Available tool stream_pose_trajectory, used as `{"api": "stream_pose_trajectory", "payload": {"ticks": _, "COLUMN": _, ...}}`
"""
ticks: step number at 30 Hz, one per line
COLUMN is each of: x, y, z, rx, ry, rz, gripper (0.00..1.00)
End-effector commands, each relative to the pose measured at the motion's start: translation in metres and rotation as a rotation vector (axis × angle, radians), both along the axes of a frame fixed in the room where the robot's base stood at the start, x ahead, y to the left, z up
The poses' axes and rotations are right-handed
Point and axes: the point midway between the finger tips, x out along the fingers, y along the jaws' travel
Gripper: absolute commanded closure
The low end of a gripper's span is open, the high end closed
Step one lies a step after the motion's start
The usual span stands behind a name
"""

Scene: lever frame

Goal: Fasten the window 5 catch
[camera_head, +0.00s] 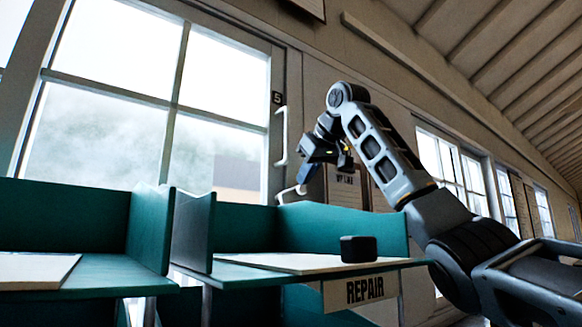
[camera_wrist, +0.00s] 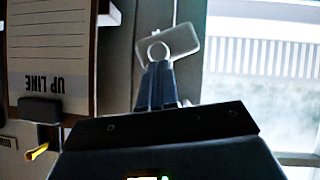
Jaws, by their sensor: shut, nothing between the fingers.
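Window 5 (camera_head: 150,110), marked by a small dark plate reading 5 (camera_head: 277,97), fills the left of the head view. A white vertical handle (camera_head: 283,135) is on its right frame. Below it a white catch lever (camera_head: 289,193) slants slightly up to the right. My gripper (camera_head: 302,182) is shut and empty, pointing down at the lever's right end. In the wrist view my closed fingers (camera_wrist: 157,82) are at a pale plate with a round ring (camera_wrist: 168,46). I cannot tell whether they touch it.
A teal desk with partitions (camera_head: 240,228) stands below, with a dark block (camera_head: 358,249) on it and a REPAIR sign (camera_head: 365,290) on its front. An UP LINE board (camera_wrist: 50,55) hangs beside the gripper. A yellow-tipped item (camera_wrist: 38,152) is below it.

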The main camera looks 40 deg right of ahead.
Motion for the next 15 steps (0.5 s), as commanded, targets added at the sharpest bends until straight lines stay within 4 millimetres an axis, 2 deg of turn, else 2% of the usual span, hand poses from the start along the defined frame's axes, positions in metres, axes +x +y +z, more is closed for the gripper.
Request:
{"api": "stream_pose_trajectory", "payload": {"ticks": 6, "x": 0.0007, "y": -0.0030, "z": -0.0020, "rx": 0.104, "ry": 0.003, "rz": 0.002, "gripper": 1.00}}
{"api": "stream_pose_trajectory", "payload": {"ticks": 15, "x": 0.0002, "y": -0.0022, "z": -0.0038, "rx": 0.099, "ry": 0.002, "rz": 0.000, "gripper": 1.00}}
